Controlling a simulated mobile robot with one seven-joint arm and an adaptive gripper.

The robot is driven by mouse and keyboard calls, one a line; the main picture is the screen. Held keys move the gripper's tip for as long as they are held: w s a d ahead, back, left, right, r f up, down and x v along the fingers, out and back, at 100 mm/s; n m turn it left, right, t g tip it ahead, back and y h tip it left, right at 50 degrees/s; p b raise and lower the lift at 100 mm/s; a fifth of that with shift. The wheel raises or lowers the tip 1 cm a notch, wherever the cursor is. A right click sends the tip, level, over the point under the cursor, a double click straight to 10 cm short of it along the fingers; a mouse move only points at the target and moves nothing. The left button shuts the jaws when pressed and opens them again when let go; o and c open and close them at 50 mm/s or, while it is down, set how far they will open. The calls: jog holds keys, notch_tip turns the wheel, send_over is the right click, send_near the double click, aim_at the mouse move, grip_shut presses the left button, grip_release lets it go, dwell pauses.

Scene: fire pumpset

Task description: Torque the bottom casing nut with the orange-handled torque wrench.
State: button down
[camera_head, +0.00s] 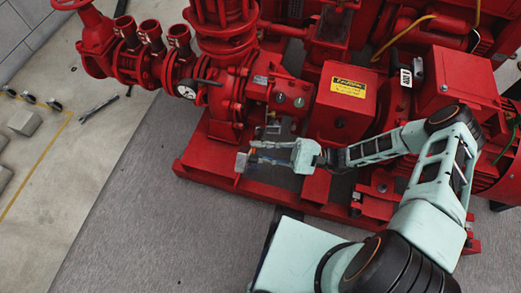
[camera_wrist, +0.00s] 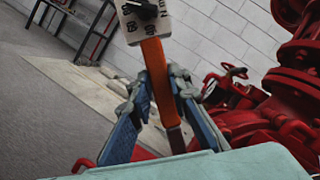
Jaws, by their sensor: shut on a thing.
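The torque wrench has an orange handle (camera_wrist: 155,66) and a white head piece with dark markings (camera_wrist: 143,18), seen at the top of the wrist view. My gripper (camera_wrist: 157,84) has its blue-padded fingers on either side of the orange handle and is shut on it. In the head view my gripper (camera_head: 262,152) is in front of the red pump casing (camera_head: 228,103), low over the base frame. A small grey-white piece (camera_head: 241,162) shows at its tip, probably the wrench's head. The bottom casing nut cannot be made out in either view.
The red base frame (camera_head: 205,178) runs below my gripper. A red box with a yellow label (camera_head: 348,87) stands close to my arm. Red pipes with a gauge (camera_head: 187,93) are at the left. The grey floor (camera_head: 130,215) at lower left is clear.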

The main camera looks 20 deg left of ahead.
jog(key=shift+a+r, duration=0.1)
dwell(0.4)
jog(key=shift+s+a, duration=0.2)
jog(key=shift+a, duration=2.2)
jog(key=shift+s+r+m+t+p, duration=0.2)
jog(key=shift+m+t+p, duration=0.2)
jog(key=shift+t+p, duration=0.45)
jog(key=shift+s+a+f, duration=0.1)
jog(key=shift+a, duration=1.15)
jog(key=w+a+r+m+t+y+b, duration=0.1)
jog(key=w+r+m+t+y, duration=0.1)
jog(key=w+r+m, duration=0.4)
jog(key=shift+w+a+m+t, duration=0.15)
jog(key=shift+w+m+t, duration=0.6)
jog(key=shift+w+m, duration=1.7)
jog(key=shift+w+r+n, duration=0.1)
jog(key=shift+w+n, duration=0.35)
